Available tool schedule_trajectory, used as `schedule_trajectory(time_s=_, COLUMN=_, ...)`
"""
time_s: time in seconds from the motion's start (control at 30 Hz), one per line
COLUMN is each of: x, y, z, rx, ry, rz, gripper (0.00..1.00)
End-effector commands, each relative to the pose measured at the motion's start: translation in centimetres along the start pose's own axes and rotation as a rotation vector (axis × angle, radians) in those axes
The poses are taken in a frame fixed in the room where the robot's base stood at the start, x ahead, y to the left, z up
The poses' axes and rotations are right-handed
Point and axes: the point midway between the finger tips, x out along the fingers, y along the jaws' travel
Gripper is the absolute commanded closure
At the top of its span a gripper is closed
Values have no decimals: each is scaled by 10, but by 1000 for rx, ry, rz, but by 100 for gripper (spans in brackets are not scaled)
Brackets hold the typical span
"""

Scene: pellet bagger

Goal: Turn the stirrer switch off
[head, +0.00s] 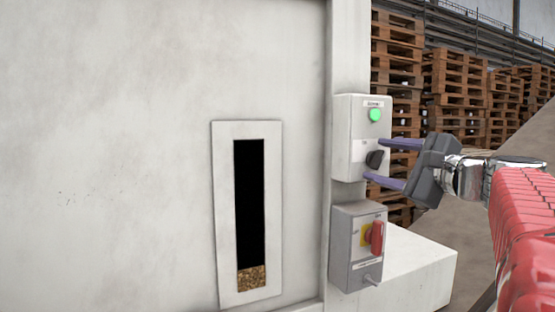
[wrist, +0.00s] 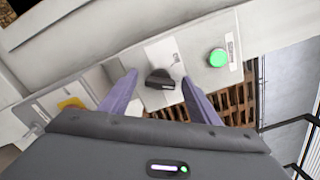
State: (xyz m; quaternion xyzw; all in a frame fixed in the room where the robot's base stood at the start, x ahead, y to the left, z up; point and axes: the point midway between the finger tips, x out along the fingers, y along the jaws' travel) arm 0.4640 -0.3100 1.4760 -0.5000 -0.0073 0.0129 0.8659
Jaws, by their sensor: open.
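The stirrer switch is a black rotary knob (head: 374,159) on the front of a white box (head: 347,135) mounted on the machine's edge. A green lamp (head: 375,115) above the knob is lit. In the wrist view the knob (wrist: 160,79) sits on its pale label plate, with the lit green lamp (wrist: 218,58) to its right. My gripper (head: 386,162) is open, its two purple fingers reaching towards the box, one above and one below the knob in the head view. In the wrist view the fingers (wrist: 156,90) stand on either side of the knob, with gaps and nothing held.
Below is a grey box with a red rotary handle (head: 377,237) on a yellow plate, close under my lower finger. A tall window (head: 248,205) shows pellets at its bottom. Pallet stacks (head: 458,90) stand behind. A white block (head: 425,270) lies low right.

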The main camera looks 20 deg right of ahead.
Motion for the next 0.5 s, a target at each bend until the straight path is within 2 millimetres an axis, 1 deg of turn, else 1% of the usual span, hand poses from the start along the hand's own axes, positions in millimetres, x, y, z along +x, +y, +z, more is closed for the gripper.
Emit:
schedule_trajectory(time_s=0.1, x=0, y=0, z=0, rx=0, ry=0, rz=0, gripper=44)
schedule_trajectory(time_s=0.5, x=0, y=0, z=0, rx=0, ry=0, rz=1, gripper=73)
